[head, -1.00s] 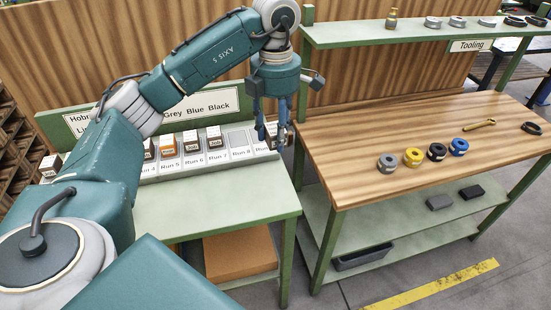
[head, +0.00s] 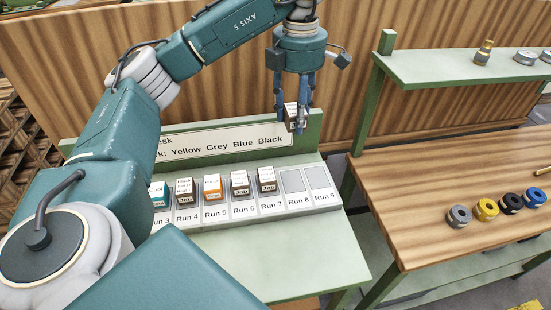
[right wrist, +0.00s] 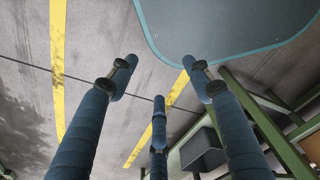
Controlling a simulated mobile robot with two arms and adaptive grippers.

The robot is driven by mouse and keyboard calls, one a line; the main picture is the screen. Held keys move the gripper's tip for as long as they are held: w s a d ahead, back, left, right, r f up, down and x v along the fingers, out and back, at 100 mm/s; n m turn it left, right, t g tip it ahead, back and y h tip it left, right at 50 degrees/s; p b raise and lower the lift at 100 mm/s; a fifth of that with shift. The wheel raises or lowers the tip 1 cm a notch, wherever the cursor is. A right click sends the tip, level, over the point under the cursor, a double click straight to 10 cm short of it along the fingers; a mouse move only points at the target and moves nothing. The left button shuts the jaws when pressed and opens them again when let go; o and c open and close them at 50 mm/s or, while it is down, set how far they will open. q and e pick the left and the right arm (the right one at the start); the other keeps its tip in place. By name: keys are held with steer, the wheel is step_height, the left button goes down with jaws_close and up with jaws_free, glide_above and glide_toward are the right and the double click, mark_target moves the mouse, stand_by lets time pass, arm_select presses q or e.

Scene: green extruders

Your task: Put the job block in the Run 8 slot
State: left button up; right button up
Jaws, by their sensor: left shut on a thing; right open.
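My left gripper (head: 294,108) is shut on the job block (head: 291,113), a small block with a dark brown body and a white lettered top. It holds the block in the air, in front of the right end of the sign. The grey Run rack (head: 272,205) stands on the green desk below. The Run 8 slot (head: 292,181) is empty, and so is the Run 9 slot (head: 319,177) to its right. My right gripper (right wrist: 160,85) shows only in the right wrist view; its fingers are spread and empty above the grey floor.
Similar blocks fill Run 4 to Run 7, including the Run 7 block (head: 267,181) beside the empty slot. The sign (head: 220,144) stands behind the rack. A wooden bench (head: 410,205) with several coloured rings is at the right. The desk front is clear.

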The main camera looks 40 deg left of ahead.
arm_select(q)
step_height(320, 180, down, 2)
steer(key=shift+s, duration=0.1)
step_height(320, 180, down, 6)
steer(key=d+r+p, duration=0.1)
steer(key=d, duration=0.1)
steer(key=p, duration=0.1)
glide_above(293, 181)
step_height(293, 181, down, 5)
step_height(293, 181, down, 3)
steer(key=shift+a+p, duration=0.1)
steer(key=shift+p, duration=0.35)
step_height(293, 181, down, 3)
steer(key=shift+s+f+p, duration=0.1)
steer(key=shift+f+p, duration=0.1)
steer(key=shift+p, duration=0.4)
steer(key=shift+f, duration=0.55)
steer(key=o, duration=0.9)
arm_select(e)
steer(key=d+r, duration=0.1)
steer(key=s+d+r, duration=0.1)
steer(key=d+r, duration=0.1)
steer(key=shift+s+d+r, duration=0.15)
steer(key=shift+d+r, duration=0.1)
